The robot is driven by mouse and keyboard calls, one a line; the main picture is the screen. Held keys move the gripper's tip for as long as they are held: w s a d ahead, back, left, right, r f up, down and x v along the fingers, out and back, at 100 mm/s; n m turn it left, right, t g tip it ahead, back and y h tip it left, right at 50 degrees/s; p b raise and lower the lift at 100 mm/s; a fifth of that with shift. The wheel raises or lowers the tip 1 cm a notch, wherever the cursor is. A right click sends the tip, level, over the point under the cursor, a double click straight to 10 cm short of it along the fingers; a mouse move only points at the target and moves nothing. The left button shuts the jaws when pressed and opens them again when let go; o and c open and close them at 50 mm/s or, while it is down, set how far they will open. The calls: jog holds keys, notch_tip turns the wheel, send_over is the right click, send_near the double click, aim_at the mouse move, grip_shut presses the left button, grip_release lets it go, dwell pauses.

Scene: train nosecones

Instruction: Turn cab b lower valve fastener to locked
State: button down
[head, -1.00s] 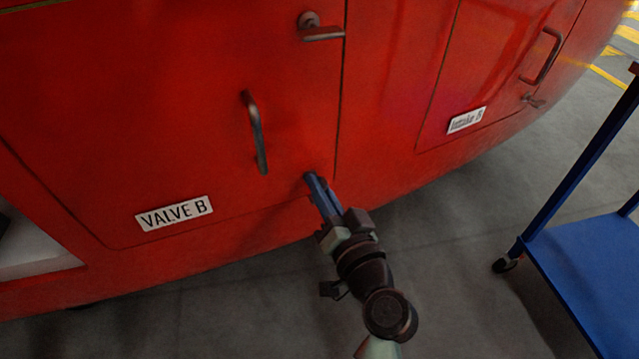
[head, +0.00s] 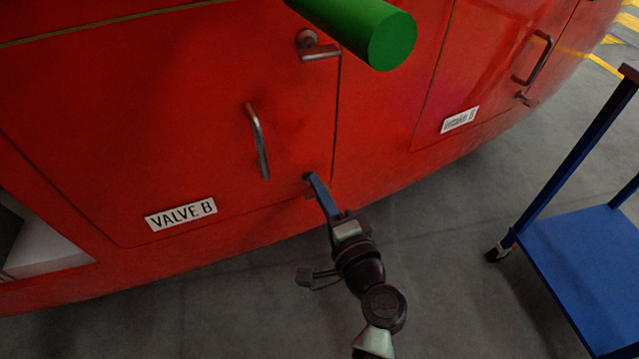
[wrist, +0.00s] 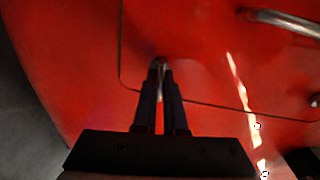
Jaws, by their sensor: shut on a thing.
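The Valve B door (head: 120,120) is a red panel with a "VALVE B" label (head: 181,214). Its lower fastener (head: 308,177) is a small dark metal latch at the door's lower right corner. My gripper (head: 314,184) reaches up to it from below with blue fingers. In the wrist view my gripper (wrist: 160,72) has its two fingers closed around the lower fastener (wrist: 158,62). The fingers hide most of the latch, so I cannot tell its exact angle. The upper fastener (head: 318,49) has its lever pointing right.
A curved door handle (head: 257,140) stands out left of my gripper. A green cylinder (head: 385,38) juts in at the top. A blue cart (head: 585,245) stands at the right. Another red door (head: 490,80) with its own handle is at upper right. The floor below is clear.

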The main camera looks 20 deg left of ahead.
jog(key=shift+m, duration=0.6)
jog(key=c, duration=1)
grip_release()
jog(key=p+v, duration=0.2)
jog(key=v, duration=1.1)
